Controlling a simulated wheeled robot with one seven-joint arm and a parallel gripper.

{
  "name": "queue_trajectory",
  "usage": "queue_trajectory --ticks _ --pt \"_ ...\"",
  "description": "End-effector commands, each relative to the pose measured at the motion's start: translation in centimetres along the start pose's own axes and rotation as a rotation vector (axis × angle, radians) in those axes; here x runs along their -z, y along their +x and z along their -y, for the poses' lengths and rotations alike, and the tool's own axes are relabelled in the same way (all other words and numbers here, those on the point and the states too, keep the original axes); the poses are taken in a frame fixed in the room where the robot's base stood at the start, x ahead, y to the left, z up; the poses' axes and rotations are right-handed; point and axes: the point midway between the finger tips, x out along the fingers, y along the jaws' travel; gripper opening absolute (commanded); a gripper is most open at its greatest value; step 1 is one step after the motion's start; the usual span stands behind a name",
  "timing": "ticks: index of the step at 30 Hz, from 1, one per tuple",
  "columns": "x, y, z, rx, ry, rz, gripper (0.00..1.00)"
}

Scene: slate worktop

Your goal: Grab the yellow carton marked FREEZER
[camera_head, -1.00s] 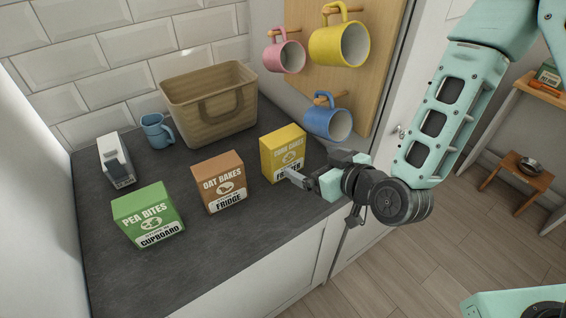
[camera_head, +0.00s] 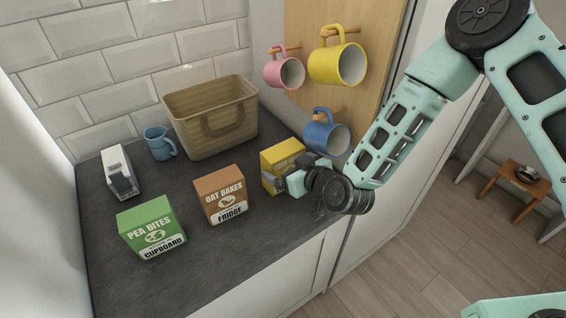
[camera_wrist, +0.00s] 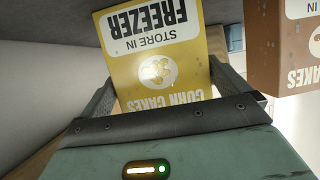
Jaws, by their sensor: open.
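The yellow carton (camera_head: 280,161) stands on the worktop at the right, near the brown carton. In the wrist view the yellow carton (camera_wrist: 158,62) appears upside down and reads CORN CAKES, STORE IN FREEZER. My gripper (camera_head: 278,180) is at the carton's front in the head view, hiding much of its label. In the wrist view my gripper's two fingers (camera_wrist: 166,88) are apart, one on each side of the carton. I cannot tell whether either finger touches it.
A brown OAT BAKES carton (camera_head: 221,195) stands left of the yellow one, and a green PEA BITES carton (camera_head: 150,228) farther left. A basket (camera_head: 212,112), a blue jug (camera_head: 160,143) and a white-and-grey dispenser (camera_head: 120,172) stand behind. A blue mug (camera_head: 326,133) hangs close behind my arm.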

Motion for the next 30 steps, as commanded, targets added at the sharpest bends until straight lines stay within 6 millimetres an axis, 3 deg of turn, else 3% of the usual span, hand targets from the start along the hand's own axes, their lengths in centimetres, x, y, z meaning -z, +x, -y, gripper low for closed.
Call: queue_trajectory --ticks 6,14,18,19,30 --pt "0.1 2.3 0.1 0.001 0.001 0.0 1.0" --pt "0.0 2.6 0.1 0.001 0.0 0.0 1.0" --pt "0.0 2.6 0.1 0.001 0.0 0.0 0.67" --pt "0.0 2.6 0.1 0.001 0.0 0.0 0.63" --pt "0.1 2.8 -0.1 0.001 0.0 -0.002 0.64"
